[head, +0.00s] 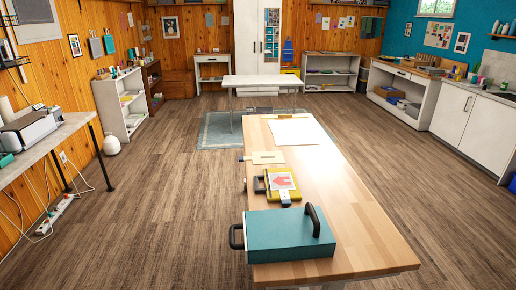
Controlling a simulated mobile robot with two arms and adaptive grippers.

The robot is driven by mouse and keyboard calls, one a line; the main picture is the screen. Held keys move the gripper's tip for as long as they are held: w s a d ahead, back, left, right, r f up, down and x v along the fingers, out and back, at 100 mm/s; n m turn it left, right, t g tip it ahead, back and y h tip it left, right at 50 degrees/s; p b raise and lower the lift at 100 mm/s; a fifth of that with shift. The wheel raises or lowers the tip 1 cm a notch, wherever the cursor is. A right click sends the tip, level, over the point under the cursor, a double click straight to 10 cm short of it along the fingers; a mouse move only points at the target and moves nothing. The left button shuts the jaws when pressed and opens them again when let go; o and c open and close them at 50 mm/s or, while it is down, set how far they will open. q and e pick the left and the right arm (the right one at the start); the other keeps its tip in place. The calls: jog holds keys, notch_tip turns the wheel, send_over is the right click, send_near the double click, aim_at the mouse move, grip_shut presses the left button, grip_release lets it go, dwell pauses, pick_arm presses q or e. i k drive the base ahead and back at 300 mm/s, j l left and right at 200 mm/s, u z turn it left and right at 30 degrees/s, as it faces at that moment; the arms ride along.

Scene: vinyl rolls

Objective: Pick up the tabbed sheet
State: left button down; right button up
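No gripper of mine shows in the head view. On the long wooden table, a small cream sheet (268,157) lies flat near the left edge, with a narrow tab-like part at its left end. It looks like the tabbed sheet, but it is too small to be sure. A larger white sheet (297,132) lies flat behind it, towards the far end of the table. Nearer, a piece with a red arrow shape (282,181) rests on a yellow and black device.
A teal machine (285,236) with black handles fills the near left of the wooden table (365,222). The table's right side is bare. A white table (267,82) stands beyond. Open wooden floor lies on both sides. Power cords run near a power strip (55,214) at left.

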aim_at(257, 158)
jog(key=i+j+u, duration=0.25)
jog(key=j, duration=0.2)
jog(key=i+j+u, duration=0.2)
jog(key=i+j, duration=0.4)
jog(key=i, duration=0.15)
jog(key=i+j+u, duration=0.1)
jog(key=i+j, duration=0.35)
jog(key=i, duration=0.3)
jog(key=i+z, duration=0.3)
jog(key=i, duration=0.3)
jog(key=i+z, duration=0.35)
jog(key=i, duration=0.2)
jog(key=i+j+z, duration=0.3)
jog(key=i, duration=0.3)
jog(key=l, duration=0.1)
